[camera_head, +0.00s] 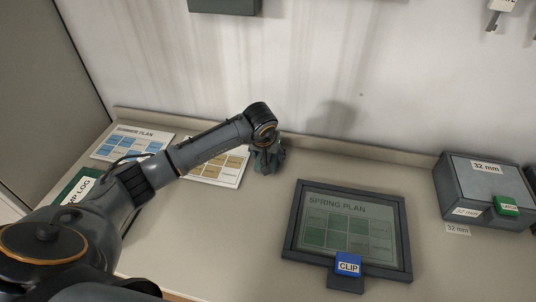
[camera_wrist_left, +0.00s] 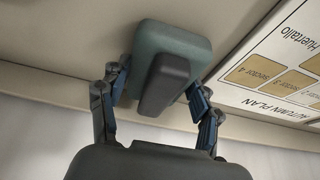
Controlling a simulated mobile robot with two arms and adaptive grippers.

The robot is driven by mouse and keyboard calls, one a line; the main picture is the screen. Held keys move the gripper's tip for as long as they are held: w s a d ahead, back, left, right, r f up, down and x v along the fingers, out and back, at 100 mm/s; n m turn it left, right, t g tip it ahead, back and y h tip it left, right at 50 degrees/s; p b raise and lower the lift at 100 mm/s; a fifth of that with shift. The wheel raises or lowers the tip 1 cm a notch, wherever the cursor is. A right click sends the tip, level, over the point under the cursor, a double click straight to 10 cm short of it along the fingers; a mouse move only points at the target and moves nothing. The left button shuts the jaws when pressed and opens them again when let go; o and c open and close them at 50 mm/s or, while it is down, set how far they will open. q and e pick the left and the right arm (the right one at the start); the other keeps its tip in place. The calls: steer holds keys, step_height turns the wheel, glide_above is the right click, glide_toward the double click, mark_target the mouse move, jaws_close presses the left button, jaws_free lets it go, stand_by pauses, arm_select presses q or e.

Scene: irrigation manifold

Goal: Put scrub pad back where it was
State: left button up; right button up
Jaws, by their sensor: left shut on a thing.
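The scrub pad (camera_wrist_left: 200,42) shows in the left wrist view as a green rounded block with a dark grey handle (camera_wrist_left: 162,88). My left gripper (camera_wrist_left: 159,82) is around it, one finger on each side, shut on the pad. In the head view my left gripper (camera_head: 266,160) points down near the back of the counter, just right of the autumn plan sheet (camera_head: 232,172). The pad is mostly hidden there by the gripper. It is at or close to the counter surface; I cannot tell whether it touches. My right gripper is not in view.
The counter (camera_head: 200,235) has a low back ledge. The summer plan sheet (camera_head: 131,142) and a green log book (camera_head: 80,190) lie left. A framed spring plan (camera_head: 348,275) with a blue clip (camera_head: 348,264) lies in front right. A grey 32 mm box (camera_head: 487,185) stands far right.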

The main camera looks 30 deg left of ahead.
arm_select(q)
steer(key=o, duration=1.1)
steer(key=shift+r+p, duration=0.25)
steer(key=shift+p, duration=0.05)
steer(key=b+v, duration=0.1)
steer(key=v, duration=0.9)
steer(key=shift+s+r, duration=0.15)
steer(key=shift+r, duration=0.1)
steer(key=shift+s+d+r, duration=0.1)
steer(key=shift+s+r, duration=0.15)
steer(key=shift+r, duration=0.25)
